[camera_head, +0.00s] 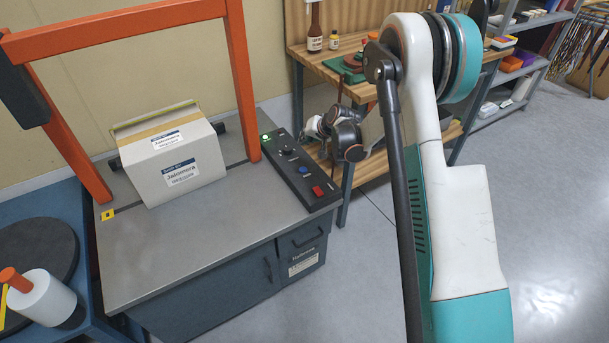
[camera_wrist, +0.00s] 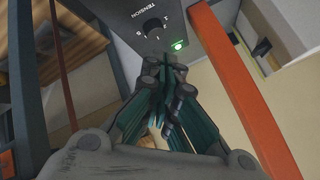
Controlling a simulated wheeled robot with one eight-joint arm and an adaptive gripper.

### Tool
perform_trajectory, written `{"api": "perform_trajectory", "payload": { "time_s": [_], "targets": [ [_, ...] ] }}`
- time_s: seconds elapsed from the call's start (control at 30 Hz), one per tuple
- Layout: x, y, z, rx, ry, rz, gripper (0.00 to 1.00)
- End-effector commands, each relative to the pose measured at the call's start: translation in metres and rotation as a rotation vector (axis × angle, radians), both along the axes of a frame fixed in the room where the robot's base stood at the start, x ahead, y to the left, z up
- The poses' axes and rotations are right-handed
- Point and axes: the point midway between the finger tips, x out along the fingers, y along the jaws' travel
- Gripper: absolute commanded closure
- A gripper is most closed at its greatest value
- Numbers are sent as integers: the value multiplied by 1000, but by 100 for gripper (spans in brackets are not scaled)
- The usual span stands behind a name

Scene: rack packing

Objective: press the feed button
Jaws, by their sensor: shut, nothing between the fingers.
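The black control panel (camera_head: 297,168) lies along the right edge of the strapping machine's grey top. It carries a lit green lamp (camera_head: 265,138), a black knob (camera_head: 287,152), a blue button (camera_head: 305,170) and a red button (camera_head: 318,190). The button labels are too small to read, so I cannot tell which is feed. In the wrist view, the panel's knob marked TENSION (camera_wrist: 152,27) and the green lamp (camera_wrist: 179,44) show beyond my gripper (camera_wrist: 166,72). My gripper is shut and empty. In the head view my wrist is right of the panel; the fingertips are not clear.
A wooden workbench (camera_head: 335,60) with bottles is behind my arm. A blue stand with a white-and-orange roll (camera_head: 45,298) is at left. Floor at right is clear.

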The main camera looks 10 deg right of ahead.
Motion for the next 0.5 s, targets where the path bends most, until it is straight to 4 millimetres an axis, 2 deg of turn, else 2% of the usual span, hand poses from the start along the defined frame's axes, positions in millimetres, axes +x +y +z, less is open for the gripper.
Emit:
{"api": "perform_trajectory", "payload": {
  "time_s": [0.17,0.5],
  "targets": [
    [5,-1,-15,13,-2,-5,100],
    [5,-1,-16,13,-2,-5,100]
  ]
}}
